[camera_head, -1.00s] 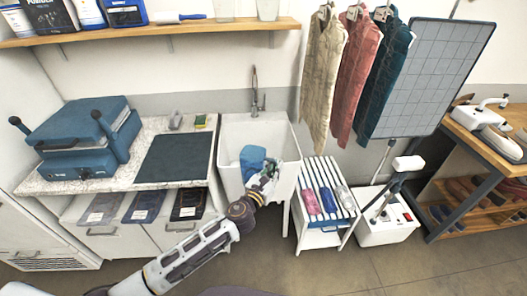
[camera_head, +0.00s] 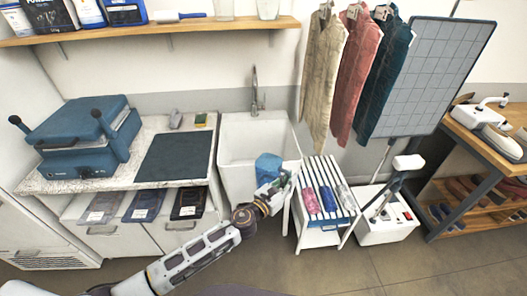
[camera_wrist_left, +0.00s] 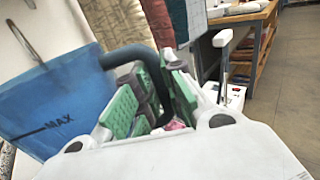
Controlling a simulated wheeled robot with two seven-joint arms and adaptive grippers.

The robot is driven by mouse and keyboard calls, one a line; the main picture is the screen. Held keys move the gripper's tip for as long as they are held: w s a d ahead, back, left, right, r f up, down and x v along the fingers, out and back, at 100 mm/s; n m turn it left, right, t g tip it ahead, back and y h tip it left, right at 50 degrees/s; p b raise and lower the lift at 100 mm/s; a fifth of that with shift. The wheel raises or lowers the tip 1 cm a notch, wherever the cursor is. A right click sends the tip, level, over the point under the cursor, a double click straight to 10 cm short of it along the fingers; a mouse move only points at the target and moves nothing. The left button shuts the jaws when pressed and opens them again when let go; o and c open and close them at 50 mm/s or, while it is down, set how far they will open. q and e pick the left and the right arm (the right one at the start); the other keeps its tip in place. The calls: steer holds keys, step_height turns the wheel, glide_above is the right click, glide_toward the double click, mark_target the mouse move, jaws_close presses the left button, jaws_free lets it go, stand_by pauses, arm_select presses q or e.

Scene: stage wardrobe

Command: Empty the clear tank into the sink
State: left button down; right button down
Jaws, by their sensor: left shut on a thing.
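The tank (camera_head: 268,167) is a blue see-through container with a dark handle. In the head view it is nearly upright at the front right of the white sink (camera_head: 235,130). In the left wrist view the tank (camera_wrist_left: 55,105) shows a MAX mark on its side, and its dark handle (camera_wrist_left: 152,62) runs between the green finger pads. My left gripper (camera_head: 274,186) is shut on the handle. I cannot tell how much liquid is in the tank. My right gripper is not in view.
A tap (camera_head: 255,92) stands behind the sink. A white slatted rack (camera_head: 318,172) with colored rolls is close on the right. A counter with a blue press (camera_head: 85,135) and dark mat (camera_head: 176,156) is on the left. Garments (camera_head: 325,75) hang at the upper right.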

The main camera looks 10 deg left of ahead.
arm_select(q)
steer(key=shift+s+d+f+h, duration=0.1)
steer(key=shift+s+d+h, duration=0.05)
steer(key=shift+d+h, duration=0.15)
steer(key=shift+s+d+f+m+g+h, duration=0.3)
steer(key=shift+s+d+m+g+h, duration=0.35)
steer(key=shift+d+h, duration=0.2)
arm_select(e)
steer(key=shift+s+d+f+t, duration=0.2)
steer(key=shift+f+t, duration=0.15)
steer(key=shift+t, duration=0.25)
arm_select(q)
steer(key=shift+s+d+f, duration=0.1)
steer(key=shift+s+d, duration=0.05)
steer(key=shift+d, duration=0.1)
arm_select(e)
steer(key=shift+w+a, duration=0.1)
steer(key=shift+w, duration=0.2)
arm_select(q)
steer(key=shift+m, duration=0.25)
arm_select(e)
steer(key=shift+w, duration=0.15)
